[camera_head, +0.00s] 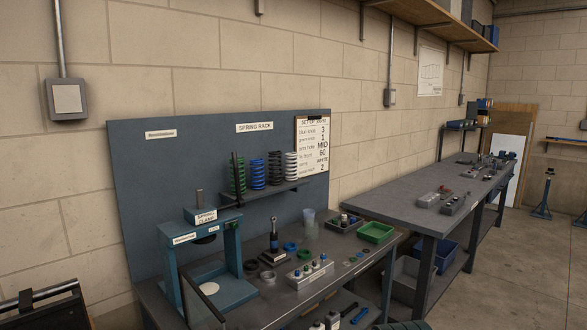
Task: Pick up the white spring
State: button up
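The white spring (291,166) stands upright at the right end of the spring rack shelf (262,194), on the blue-grey back panel. To its left stand a black spring (275,169), a blue spring (257,174) and a green spring (239,177). The white spring looks free of anything in front of it. My gripper is not in view.
A blue press frame (203,259) stands on the workbench left of the rack. Small parts, a grey block (310,271) and a green tray (375,232) lie below the shelf. A clipboard (312,147) hangs behind the white spring. A second bench (400,204) stands at right.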

aim_at(289, 156)
jog(key=z, duration=0.7)
jog(key=i, duration=0.95)
jog(key=z, duration=0.7)
jog(key=i, duration=1.3)
jog(key=u, duration=1.25)
jog(key=i, duration=0.8)
jog(key=u, duration=0.9)
